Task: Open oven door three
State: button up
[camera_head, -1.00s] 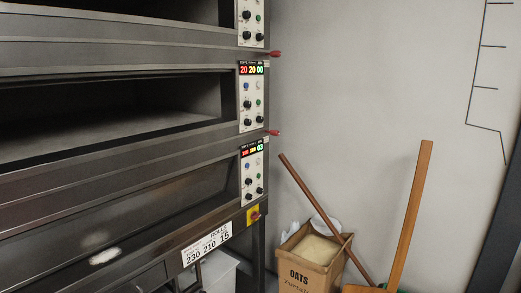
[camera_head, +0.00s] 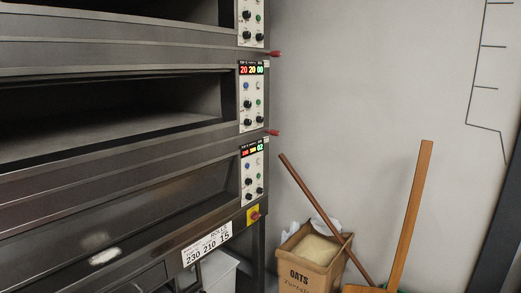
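A dark metal deck oven (camera_head: 120,150) fills the left side, with decks stacked one above another. The middle deck (camera_head: 110,110) shows an open, empty cavity. The lowest deck in view (camera_head: 150,212) has a dark, slightly glossy recessed face with a pale smear (camera_head: 104,256) near its bottom; I cannot tell whether that is a shut door. The top deck (camera_head: 110,12) is cut off by the frame. No number marks any door as three. Red handle ends (camera_head: 275,54) (camera_head: 273,132) stick out at the right edge. My gripper is not in view.
Control panels (camera_head: 253,96) (camera_head: 253,170) line the oven's right edge. A sign reading rolls (camera_head: 207,245) hangs below. An oats box (camera_head: 307,258) and wooden handles (camera_head: 320,215) (camera_head: 411,215) stand right of the oven. A white bin (camera_head: 220,272) is underneath.

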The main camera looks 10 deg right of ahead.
aim_at(27, 257)
jog(key=u, duration=2.3)
jog(key=i, duration=0.45)
